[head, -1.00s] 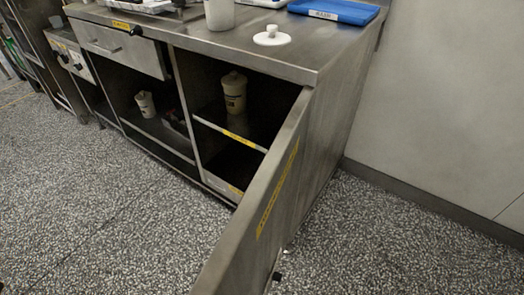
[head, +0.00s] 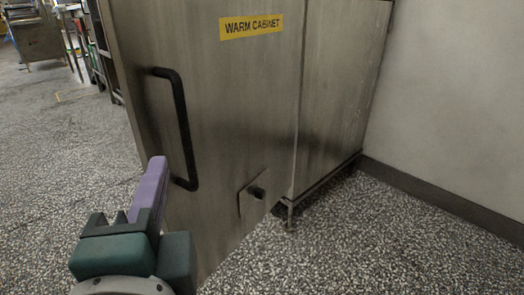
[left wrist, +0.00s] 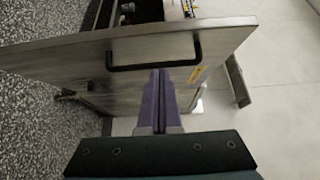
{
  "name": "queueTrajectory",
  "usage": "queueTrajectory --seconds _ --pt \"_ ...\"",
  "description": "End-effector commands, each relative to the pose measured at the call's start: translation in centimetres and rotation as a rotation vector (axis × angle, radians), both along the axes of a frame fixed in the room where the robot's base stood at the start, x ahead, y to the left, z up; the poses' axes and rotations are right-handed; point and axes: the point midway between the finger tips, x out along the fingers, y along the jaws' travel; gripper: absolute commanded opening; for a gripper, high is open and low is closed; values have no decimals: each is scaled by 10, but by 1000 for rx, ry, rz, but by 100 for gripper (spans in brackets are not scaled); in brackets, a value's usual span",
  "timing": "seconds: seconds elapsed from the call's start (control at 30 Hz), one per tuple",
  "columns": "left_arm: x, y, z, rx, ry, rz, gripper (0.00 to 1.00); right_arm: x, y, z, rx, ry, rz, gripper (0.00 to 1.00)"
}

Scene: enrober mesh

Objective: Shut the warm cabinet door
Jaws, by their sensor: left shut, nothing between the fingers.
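The warm cabinet door (head: 225,110) stands open, its outer face filling much of the head view. It carries a yellow WARM CABINET label (head: 251,26) and a black bar handle (head: 181,125). The door (left wrist: 80,55) and handle (left wrist: 112,62) also show in the left wrist view. My left gripper (head: 155,165), with purple fingers, is shut and empty at the outer side of the door, close to the handle. In the left wrist view its fingertips (left wrist: 158,74) are just by the handle bar; I cannot tell whether they touch. My right gripper is not in view.
The cabinet's side panel (head: 342,90) is beyond the door, beside a pale wall (head: 455,100) with a dark skirting (head: 440,205). A small latch plate (head: 250,193) is low on the door. Speckled floor (head: 350,250) is clear to the right.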

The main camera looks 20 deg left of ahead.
Motion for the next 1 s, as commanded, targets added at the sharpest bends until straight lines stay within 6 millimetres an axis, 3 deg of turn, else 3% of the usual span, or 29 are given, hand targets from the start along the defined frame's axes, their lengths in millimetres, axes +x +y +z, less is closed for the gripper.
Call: queueTrajectory --seconds 0.5,1.0 --pt "68 48 1 -1 -2 4 0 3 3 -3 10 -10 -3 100" --pt "76 55 1 -3 1 4 0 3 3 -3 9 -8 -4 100"
